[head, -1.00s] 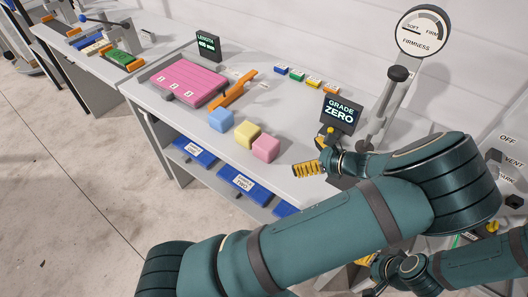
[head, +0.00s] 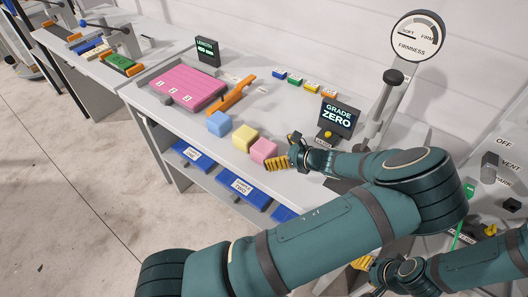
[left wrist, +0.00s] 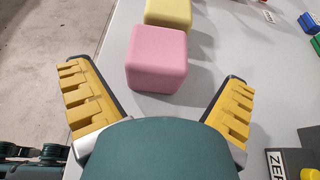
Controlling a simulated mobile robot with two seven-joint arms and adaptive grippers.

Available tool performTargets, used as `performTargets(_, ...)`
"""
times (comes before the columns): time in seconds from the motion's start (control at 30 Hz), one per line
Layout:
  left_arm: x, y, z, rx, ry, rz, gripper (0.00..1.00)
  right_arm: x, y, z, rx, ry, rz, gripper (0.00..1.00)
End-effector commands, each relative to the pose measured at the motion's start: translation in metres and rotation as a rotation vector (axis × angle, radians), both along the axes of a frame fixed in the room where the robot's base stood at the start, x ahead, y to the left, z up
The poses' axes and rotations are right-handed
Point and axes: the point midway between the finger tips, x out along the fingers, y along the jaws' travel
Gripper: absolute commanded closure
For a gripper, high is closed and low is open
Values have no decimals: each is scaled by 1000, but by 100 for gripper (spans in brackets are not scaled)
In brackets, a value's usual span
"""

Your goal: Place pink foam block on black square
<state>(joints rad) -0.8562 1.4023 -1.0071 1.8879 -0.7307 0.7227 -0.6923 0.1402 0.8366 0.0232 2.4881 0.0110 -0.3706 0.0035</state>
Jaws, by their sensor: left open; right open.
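The pink foam block (head: 262,150) is a rounded cube on the grey bench, at the near end of a row of three. It also shows in the left wrist view (left wrist: 157,58), ahead of and between the spread yellow fingers. My left gripper (head: 286,152) is open and empty, just right of the pink block, with a gap before it. My right gripper (head: 363,265) is low at the bottom right, partly hidden and away from the blocks. I cannot clearly make out the black square; my left arm covers the bench near the firmness post.
A yellow block (head: 244,138) and a blue block (head: 219,123) stand close beyond the pink one. An orange bar (head: 232,98) and a pink panel (head: 187,86) lie farther back. The GRADE ZERO display (head: 339,117) and firmness gauge (head: 418,36) stand right of the gripper.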

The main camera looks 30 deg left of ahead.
Motion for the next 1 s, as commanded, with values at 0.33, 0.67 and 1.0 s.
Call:
performTargets(0.33, 1, 39, -13, 1, 2, 1, 0, 0, 0, 0, 0, 0, 0, 53)
performTargets(0.67, 1, 39, -13, 0, 0, 1, 26, 0, 0, 0, 0, 0, 0, 53)
performTargets(1.0, 1, 39, -13, 0, 1, 1, 33, 0, 0, 0, 0, 0, 0, 53)
